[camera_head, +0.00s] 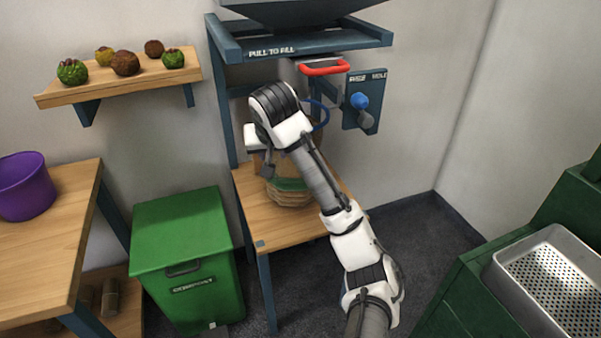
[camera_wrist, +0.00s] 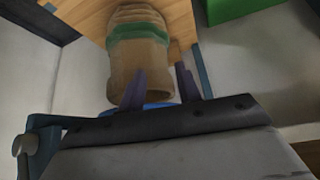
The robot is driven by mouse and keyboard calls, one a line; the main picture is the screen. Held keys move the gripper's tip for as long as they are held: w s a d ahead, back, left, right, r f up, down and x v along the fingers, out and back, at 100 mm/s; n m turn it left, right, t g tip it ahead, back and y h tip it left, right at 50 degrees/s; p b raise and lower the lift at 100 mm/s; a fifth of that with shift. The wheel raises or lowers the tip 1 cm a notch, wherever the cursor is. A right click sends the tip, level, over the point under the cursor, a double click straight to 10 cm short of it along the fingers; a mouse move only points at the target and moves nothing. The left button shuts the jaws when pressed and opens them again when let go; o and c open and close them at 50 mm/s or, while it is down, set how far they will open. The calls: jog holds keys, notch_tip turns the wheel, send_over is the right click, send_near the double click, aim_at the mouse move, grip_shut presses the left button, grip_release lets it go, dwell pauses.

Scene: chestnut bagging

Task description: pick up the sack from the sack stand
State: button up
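The sack (camera_head: 290,198) is tan with a green band. It stands on the wooden shelf (camera_head: 262,215) of the blue-framed stand, partly hidden behind my arm in the head view. In the wrist view the sack (camera_wrist: 138,60) shows at the top, its wider end toward my gripper (camera_wrist: 160,85). My two purple fingers are apart, so the gripper is open. One finger overlaps the sack's edge and the other is just beside it; I cannot tell whether they touch it. In the head view my fingers are hidden.
Above the sack are a red pull handle (camera_head: 323,68), a blue hoop (camera_head: 318,112) and a panel with a blue knob (camera_head: 360,101). A green bin (camera_head: 185,245) stands left of the stand. A perforated metal tray (camera_head: 510,285) is at right.

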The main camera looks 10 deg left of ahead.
jog(key=w+a+f, duration=0.1)
jog(key=w, duration=0.3)
jog(key=w+a+f+p, duration=0.1)
jog(key=w+a+f, duration=0.1)
jog(key=w, duration=0.3)
jog(key=w+a+f+p, duration=0.1)
jog(key=w+a, duration=0.1)
jog(key=w, duration=0.2)
jog(key=shift+w+a+f, duration=0.15)
jog(key=shift+a, duration=0.1)
grip_shut()
dwell(1.1)
